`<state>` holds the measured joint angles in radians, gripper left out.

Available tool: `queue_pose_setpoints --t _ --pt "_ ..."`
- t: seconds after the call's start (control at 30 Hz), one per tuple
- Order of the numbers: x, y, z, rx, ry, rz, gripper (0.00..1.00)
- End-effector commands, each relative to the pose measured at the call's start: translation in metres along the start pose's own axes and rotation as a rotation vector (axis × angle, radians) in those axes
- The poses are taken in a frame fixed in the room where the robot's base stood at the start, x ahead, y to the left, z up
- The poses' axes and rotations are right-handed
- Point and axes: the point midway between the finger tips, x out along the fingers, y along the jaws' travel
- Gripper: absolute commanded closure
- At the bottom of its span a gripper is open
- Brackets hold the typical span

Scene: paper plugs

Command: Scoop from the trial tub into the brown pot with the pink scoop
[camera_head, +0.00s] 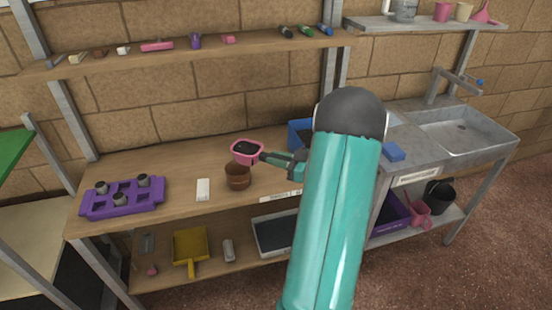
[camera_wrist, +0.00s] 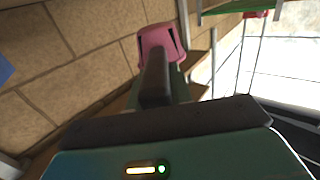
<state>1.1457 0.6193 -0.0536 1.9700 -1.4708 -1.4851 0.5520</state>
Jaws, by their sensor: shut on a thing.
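The pink scoop (camera_head: 247,147) is held above the bench, with dark stuff showing in its bowl. My gripper (camera_head: 275,157) is shut on the scoop's dark handle. The brown pot (camera_head: 238,178) stands upright on the wooden bench, just below and slightly left of the scoop; the scoop is close to its rim, and I cannot tell whether they touch. A blue tub (camera_head: 298,133), which may be the trial tub, stands to the right, mostly hidden behind my arm. In the wrist view the scoop (camera_wrist: 160,45) shows beyond the handle.
A purple tray (camera_head: 122,197) with small pots sits at the bench's left. A white block (camera_head: 203,189) lies left of the pot. A shelf (camera_head: 190,50) with small items runs above. A sink (camera_head: 462,130) is at right. Bench between tray and pot is mostly clear.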

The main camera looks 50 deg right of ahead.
Motion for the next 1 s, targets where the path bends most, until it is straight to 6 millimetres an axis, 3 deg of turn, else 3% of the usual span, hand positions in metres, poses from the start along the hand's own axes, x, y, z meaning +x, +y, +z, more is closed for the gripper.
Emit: queue_pose_setpoints --t 0.5,0.77,1.0 --pt "0.001 0.004 0.041 0.001 -0.001 0.002 1.00" --pt "0.005 0.001 0.013 -0.006 -0.160 -0.004 1.00" --pt "0.005 -0.001 0.016 0.002 -0.159 -0.003 1.00"
